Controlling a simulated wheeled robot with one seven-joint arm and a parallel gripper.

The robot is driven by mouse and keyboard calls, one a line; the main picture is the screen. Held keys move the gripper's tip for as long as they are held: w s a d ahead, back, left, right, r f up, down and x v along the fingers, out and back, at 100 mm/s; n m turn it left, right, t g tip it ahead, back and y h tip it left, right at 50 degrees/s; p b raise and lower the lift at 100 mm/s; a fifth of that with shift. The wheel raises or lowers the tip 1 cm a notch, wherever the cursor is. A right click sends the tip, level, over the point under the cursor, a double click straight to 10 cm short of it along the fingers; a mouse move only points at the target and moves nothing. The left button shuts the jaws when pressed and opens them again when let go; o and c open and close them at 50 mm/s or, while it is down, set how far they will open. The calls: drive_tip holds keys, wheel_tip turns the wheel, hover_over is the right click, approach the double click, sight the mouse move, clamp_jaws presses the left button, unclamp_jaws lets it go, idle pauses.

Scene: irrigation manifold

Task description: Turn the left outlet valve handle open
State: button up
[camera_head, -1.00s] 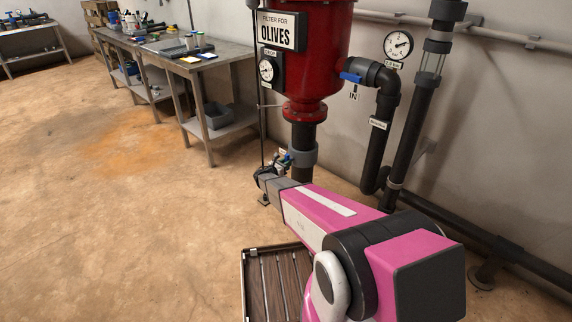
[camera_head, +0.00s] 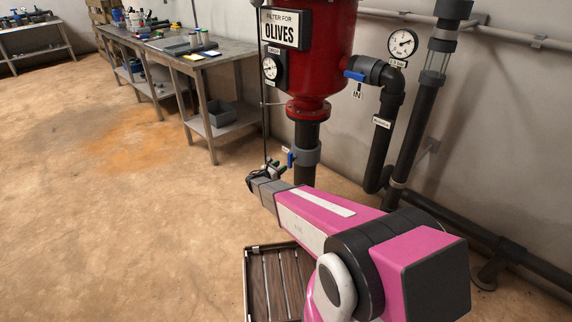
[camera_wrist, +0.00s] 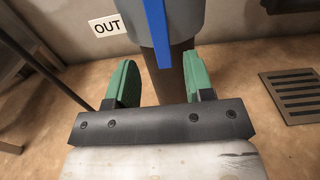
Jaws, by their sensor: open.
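The outlet valve is a grey body (camera_head: 306,153) on the dark pipe below the red filter tank. Its blue handle (camera_head: 291,158) shows at the valve's left side. In the wrist view the blue handle (camera_wrist: 157,32) hangs down in front of the grey body, beside an "OUT" label (camera_wrist: 108,24). My gripper (camera_wrist: 158,80) is open, with its two green fingers apart. The handle's lower end appears between the fingertips in the picture; I cannot tell whether it is at their depth. No finger visibly touches it. In the head view my gripper (camera_head: 264,172) is left of the valve, partly hidden.
The red filter tank (camera_head: 307,60) stands above. A blue inlet handle (camera_head: 354,76) sits at right, near dark pipes (camera_head: 386,130). A slatted crate-like object (camera_head: 258,290) lies beneath my arm. A workbench (camera_head: 222,55) stands at back left. The floor at left is clear.

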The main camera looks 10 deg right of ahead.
drive_tip(key=shift+v, duration=2.15)
drive_tip(key=s+d+r+m+g+y, duration=0.3)
drive_tip(key=s+d+r+m+g, duration=0.15)
drive_tip(key=s+d+m, duration=0.35)
drive_tip(key=s+d+r+m+g+y, duration=0.25)
drive_tip(key=s+m+g, duration=0.3)
drive_tip(key=s, duration=0.35)
drive_tip(key=s+a+r+m+y, duration=0.2)
drive_tip(key=s+r+m+y, duration=0.7)
drive_tip(key=s+m, duration=0.3)
drive_tip(key=shift+s+a+g, duration=0.15)
drive_tip(key=shift+s+g, duration=0.15)
drive_tip(key=shift+s, duration=0.7)
